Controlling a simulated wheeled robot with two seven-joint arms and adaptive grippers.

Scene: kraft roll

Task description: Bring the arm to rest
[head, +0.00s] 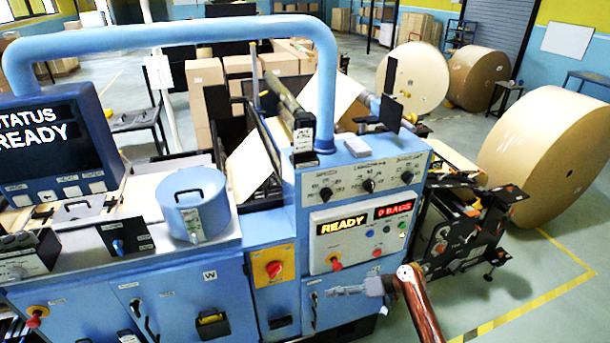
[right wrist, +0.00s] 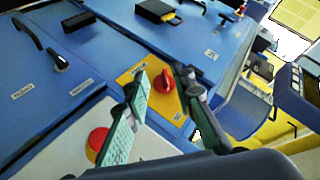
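My right gripper (head: 335,291) is in front of the blue machine's lower front in the head view, its arm coming in from the bottom right. In the right wrist view its two fingers (right wrist: 160,78) stand apart with nothing between them. Beyond the fingertips is a red rotary knob (right wrist: 164,81) on a yellow plate, which also shows in the head view (head: 273,268); the fingers look clear of it. A red knob (head: 335,263) on the white control panel (head: 355,236) is just above the gripper. My left gripper is in neither view.
The panel display (head: 342,225) reads READY, as does the status screen (head: 45,130). A blue tubular arch (head: 170,36) spans the machine. Large kraft rolls (head: 550,150) stand at right and behind. Floor with yellow tape (head: 530,305) is open at lower right.

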